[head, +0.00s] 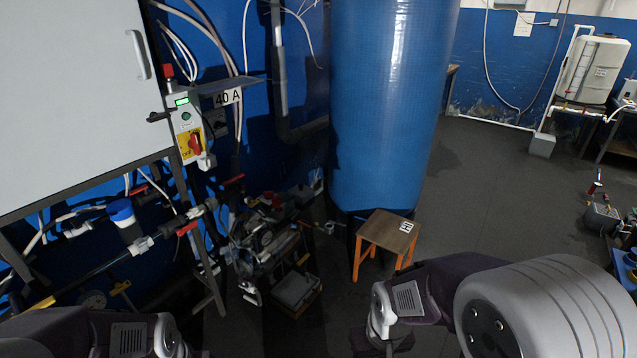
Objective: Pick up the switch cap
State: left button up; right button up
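A grey control box (184,120) hangs on the blue wall at the left, beside the large white cabinet. It has a lit green display, a green button and a red rotary switch (195,143) on a yellow plate. I cannot tell which part, if any, is the switch cap. A small whitish piece (207,161) sits at the box's lower right, too small to identify. My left arm shows at the bottom left edge and my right arm at the bottom right, both well below the box. The fingers of both grippers are out of view.
A white cabinet (75,85) fills the upper left. Pipes and valves (140,243) run below it. A large blue tank (385,110) stands in the middle, with a wooden stool (380,232) in front. Pump equipment (270,245) crowds the floor left of it.

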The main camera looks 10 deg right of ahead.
aim_at(301, 194)
jog(key=i+l, duration=0.6)
jog(key=i+l+u, duration=0.25)
jog(key=i, duration=0.35)
jog(key=i+l+u, duration=0.3)
jog(key=i, duration=0.3)
jog(key=i+l+u, duration=0.25)
jog(key=i, duration=0.35)
jog(key=l, duration=0.1)
